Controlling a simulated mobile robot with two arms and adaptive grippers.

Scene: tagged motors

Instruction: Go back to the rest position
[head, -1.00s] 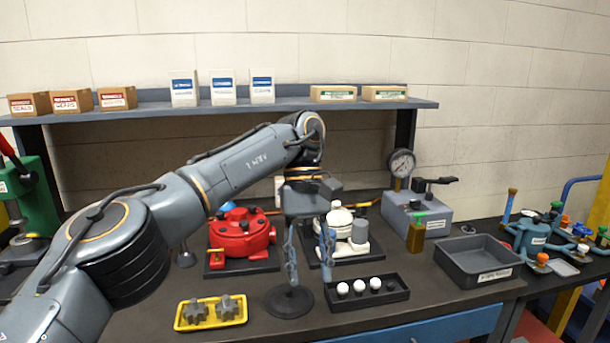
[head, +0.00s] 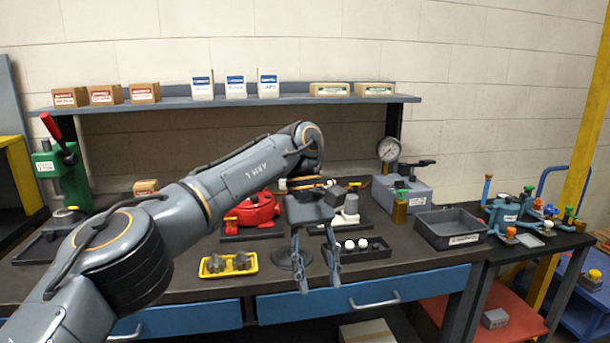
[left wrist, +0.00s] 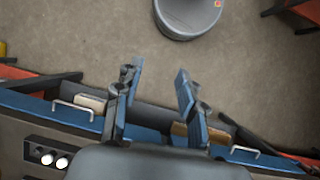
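My left gripper (head: 318,278) hangs fingers down at the front edge of the workbench (head: 180,288) in the head view. Its fingers are apart with nothing between them. In the left wrist view the open fingers (left wrist: 157,85) reach over the bench's front edge, with bare floor beyond. My right gripper is in neither view. A red motor (head: 252,214) stands on a dark base behind my arm. A whitish motor (head: 350,208) stands to its right, partly hidden by my gripper.
A yellow tray (head: 250,270) with grey gears and a black tray (head: 378,252) with white balls lie near the front edge. A grey bin (head: 420,232) stands right. A green press (head: 60,180) stands left. A shelf (head: 300,99) with boxes spans the back.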

